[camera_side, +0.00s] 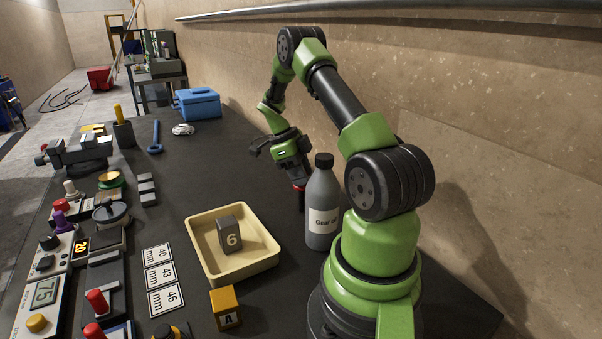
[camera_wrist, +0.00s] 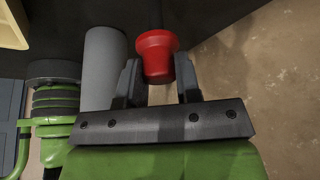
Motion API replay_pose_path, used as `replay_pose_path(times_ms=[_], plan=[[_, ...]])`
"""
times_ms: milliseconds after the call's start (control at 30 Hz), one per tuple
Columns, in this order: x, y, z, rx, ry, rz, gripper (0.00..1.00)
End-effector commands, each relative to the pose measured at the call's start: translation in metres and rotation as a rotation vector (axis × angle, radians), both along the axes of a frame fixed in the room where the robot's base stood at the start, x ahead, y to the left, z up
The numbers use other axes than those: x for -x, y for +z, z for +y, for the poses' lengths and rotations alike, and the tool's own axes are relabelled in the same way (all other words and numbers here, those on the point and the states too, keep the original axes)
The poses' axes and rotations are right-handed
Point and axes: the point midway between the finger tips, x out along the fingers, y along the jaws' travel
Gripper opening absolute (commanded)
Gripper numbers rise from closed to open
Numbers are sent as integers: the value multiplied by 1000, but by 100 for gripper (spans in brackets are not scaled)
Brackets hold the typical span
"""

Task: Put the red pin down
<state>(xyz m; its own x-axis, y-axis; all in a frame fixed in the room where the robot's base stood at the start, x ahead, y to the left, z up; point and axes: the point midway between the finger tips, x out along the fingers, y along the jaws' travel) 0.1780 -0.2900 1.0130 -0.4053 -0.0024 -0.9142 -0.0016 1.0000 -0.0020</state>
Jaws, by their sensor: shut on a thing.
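The red pin (camera_wrist: 156,54) is between the two fingers of my gripper (camera_wrist: 160,82) in the wrist view, and the fingers are shut on it. In the side view my gripper (camera_side: 296,172) points down behind the grey bottle, near the wall side of the table. Only a little of the red pin (camera_side: 299,187) shows there, below the fingers. The bottle partly hides the pin's lower part, so I cannot tell whether it touches the table.
A grey bottle (camera_side: 322,205) stands close beside my gripper. A cream tray (camera_side: 200,250) holds a grey block (camera_side: 228,236) marked 6. A yellow block (camera_side: 225,308) marked A stands in front. A blue box (camera_side: 198,104) is at the back.

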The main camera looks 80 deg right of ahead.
Motion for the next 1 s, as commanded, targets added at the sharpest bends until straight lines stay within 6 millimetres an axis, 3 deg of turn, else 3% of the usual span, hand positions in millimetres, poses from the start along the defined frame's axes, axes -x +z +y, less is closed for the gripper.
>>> replay_pose_path(times_ms=[100,133,200,233,600,1000], plan=[[0,-3,0,0,0,0,4],[0,-2,0,0,0,0,38],[0,-2,0,0,0,0,54],[0,-2,0,0,0,0,57],[-3,6,-1,3,1,-1,57],[-37,81,-1,5,2,-3,57]])
